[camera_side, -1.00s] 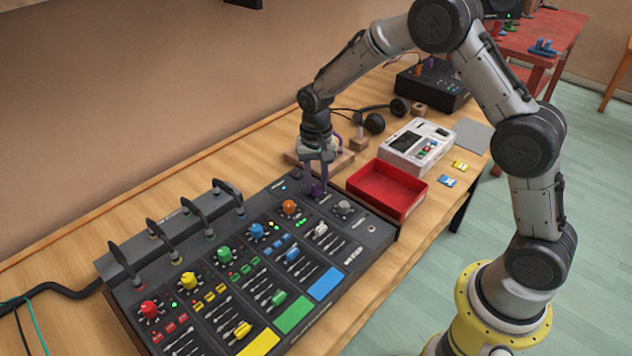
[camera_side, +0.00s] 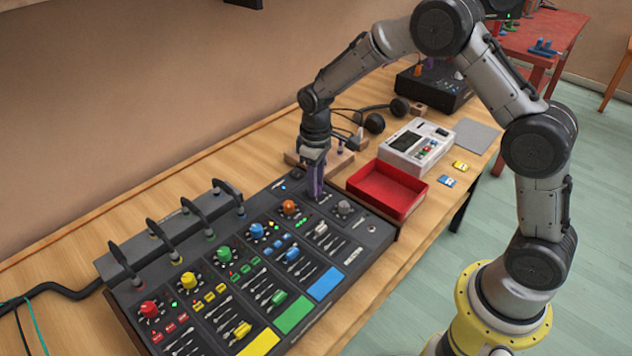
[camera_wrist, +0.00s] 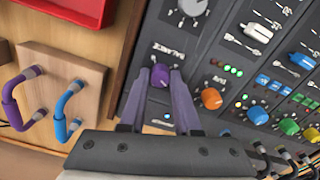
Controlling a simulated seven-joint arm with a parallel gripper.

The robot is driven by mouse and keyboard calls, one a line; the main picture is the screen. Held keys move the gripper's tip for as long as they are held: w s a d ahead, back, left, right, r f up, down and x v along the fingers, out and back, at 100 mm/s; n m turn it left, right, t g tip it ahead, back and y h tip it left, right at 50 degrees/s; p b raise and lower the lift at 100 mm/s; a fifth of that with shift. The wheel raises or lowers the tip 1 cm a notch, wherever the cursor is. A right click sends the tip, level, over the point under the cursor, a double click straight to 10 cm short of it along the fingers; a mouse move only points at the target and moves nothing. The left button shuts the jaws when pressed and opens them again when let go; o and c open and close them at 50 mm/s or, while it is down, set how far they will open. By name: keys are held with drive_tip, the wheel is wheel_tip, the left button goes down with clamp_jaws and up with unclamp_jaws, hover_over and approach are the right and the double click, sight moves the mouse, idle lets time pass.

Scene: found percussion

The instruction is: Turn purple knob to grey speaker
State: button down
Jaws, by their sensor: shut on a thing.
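The purple knob (camera_wrist: 160,77) sits on the dark mixer panel beside the white "BALANCE" lettering in the wrist view. My gripper (camera_wrist: 161,71) points down at the panel, with its purple fingers shut on the knob, one on each side. In the side view my gripper (camera_side: 315,195) is at the mixer's far right part, and its fingers hide the knob. I cannot make out a grey speaker mark or the knob's pointer clearly.
An orange knob (camera_side: 289,207) and a grey knob (camera_side: 343,208) are close by on the mixer (camera_side: 375,238). A red tray (camera_side: 388,190) stands to the right. A wooden block with purple and blue handles (camera_wrist: 83,88) lies beside the mixer. Upright cable loops (camera_side: 165,240) stand along its back.

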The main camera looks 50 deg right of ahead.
drive_tip(key=n, duration=0.7)
drive_tip(key=shift+r, duration=0.15)
drive_tip(key=n, duration=0.4)
drive_tip(key=shift+n, duration=1.8)
drive_tip(key=c, duration=0.6)
unclamp_jaws()
wheel_tip(320, 180, up, 14)
drive_tip(key=shift+f, duration=0.15)
